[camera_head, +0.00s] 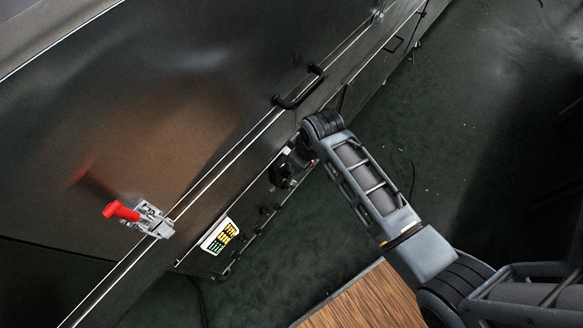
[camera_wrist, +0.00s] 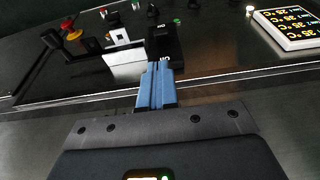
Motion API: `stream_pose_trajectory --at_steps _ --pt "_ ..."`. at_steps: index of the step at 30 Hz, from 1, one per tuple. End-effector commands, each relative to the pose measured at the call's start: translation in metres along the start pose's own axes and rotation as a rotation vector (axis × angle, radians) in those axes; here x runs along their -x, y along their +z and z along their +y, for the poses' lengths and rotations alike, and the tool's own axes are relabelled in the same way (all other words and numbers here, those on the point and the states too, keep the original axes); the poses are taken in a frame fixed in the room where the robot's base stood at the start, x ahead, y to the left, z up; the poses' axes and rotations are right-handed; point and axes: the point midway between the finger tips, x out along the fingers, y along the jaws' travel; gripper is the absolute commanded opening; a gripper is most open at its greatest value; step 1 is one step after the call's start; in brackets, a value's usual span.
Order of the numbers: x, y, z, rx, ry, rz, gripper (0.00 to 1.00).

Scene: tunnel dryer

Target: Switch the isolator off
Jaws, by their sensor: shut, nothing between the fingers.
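In the wrist view my gripper (camera_wrist: 157,88) has its two blue fingers together with nothing between them. Just beyond the fingertips is a black block (camera_wrist: 164,43) with small white lettering at its near and far ends, which looks like the isolator. The tips overlap its near end in the picture; whether they touch it I cannot tell. In the head view my arm reaches down to the control panel's side, and my wrist hides the fingertips and much of that area. A black part (camera_head: 281,176) shows beside my wrist there.
A red-and-yellow button (camera_wrist: 72,31) and a white plate (camera_wrist: 122,37) are left of the block. A display with coloured figures (camera_wrist: 291,27) is at right. The head view shows a red-handled toggle clamp (camera_head: 122,211), a black bar handle (camera_head: 299,89) and a wooden surface (camera_head: 365,302).

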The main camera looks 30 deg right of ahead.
Motion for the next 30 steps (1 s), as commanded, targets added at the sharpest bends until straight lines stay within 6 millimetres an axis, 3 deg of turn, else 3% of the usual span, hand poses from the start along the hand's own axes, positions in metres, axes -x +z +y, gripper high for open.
stream_pose_trajectory --at_steps 16,21,30 --pt "-0.082 0.000 0.000 0.001 0.000 0.000 0.00" --pt "-0.093 -0.001 0.000 0.001 0.000 0.001 0.00" --pt "-0.096 0.000 0.000 0.001 0.000 0.001 0.00"
